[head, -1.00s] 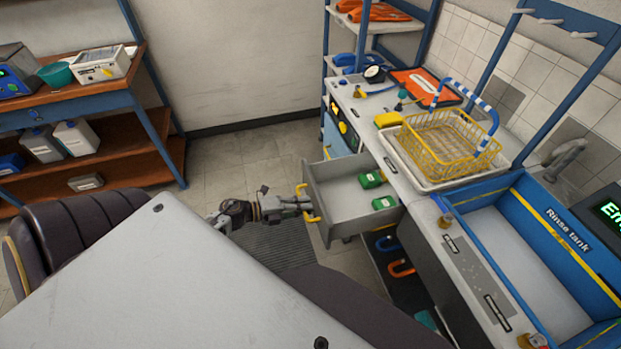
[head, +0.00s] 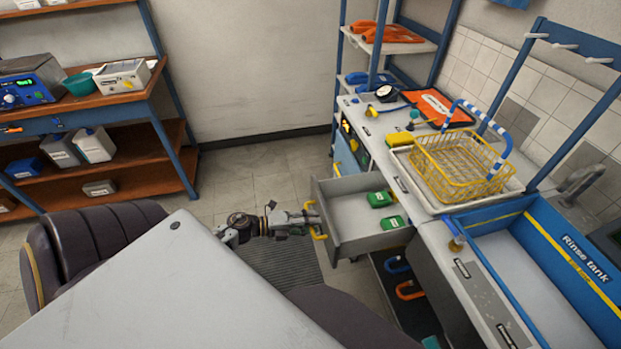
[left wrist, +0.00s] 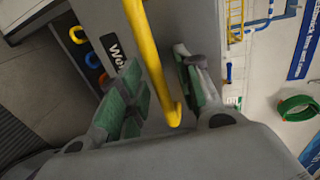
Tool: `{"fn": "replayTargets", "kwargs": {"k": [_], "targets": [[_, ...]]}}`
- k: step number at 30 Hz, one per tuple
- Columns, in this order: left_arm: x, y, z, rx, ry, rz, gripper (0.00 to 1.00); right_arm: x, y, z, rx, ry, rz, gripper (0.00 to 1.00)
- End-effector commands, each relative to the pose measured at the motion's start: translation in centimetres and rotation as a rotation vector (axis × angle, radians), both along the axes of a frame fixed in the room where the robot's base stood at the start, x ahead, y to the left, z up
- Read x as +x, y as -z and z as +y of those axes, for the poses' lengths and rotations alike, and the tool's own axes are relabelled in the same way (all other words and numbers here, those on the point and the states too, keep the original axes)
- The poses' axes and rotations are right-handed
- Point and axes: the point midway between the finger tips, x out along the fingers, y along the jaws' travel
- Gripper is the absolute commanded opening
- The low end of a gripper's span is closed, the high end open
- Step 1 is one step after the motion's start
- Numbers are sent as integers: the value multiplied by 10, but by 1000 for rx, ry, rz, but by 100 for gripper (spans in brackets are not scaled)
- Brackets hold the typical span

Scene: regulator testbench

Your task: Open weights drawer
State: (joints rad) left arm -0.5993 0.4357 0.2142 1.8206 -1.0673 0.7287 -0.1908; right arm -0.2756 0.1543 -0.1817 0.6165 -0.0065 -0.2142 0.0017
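The grey weights drawer (head: 350,231) is pulled out from the bench in the head view, with green weights (head: 380,199) inside. Its yellow handle (head: 319,236) is on the drawer front. My left gripper (head: 307,219) is at this handle. In the left wrist view the yellow handle (left wrist: 146,45) passes between the two green-padded fingers of my left gripper (left wrist: 160,95). The fingers are apart, with visible gaps beside the handle. A partly hidden label (left wrist: 114,50) starting "We" is on the drawer front. My right gripper is not in view.
A yellow wire basket (head: 455,165) stands on the bench, beside the blue rinse tank (head: 560,240). Orange and blue hooked items (head: 408,291) are below the drawer. A shelf (head: 100,100) stands at left. Floor (head: 265,180) behind the gripper is clear.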

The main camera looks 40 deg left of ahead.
Motion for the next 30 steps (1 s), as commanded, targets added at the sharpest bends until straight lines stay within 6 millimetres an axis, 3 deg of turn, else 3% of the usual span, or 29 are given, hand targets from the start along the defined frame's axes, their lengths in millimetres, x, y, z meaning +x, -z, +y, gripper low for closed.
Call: {"fn": "replayTargets", "kwargs": {"k": [11, 30], "targets": [[-18, -4, 14, 1, -1, 2, 34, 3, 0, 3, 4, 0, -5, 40], [-73, -19, 57, 0, 0, 1, 34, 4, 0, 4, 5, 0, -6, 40]]}}
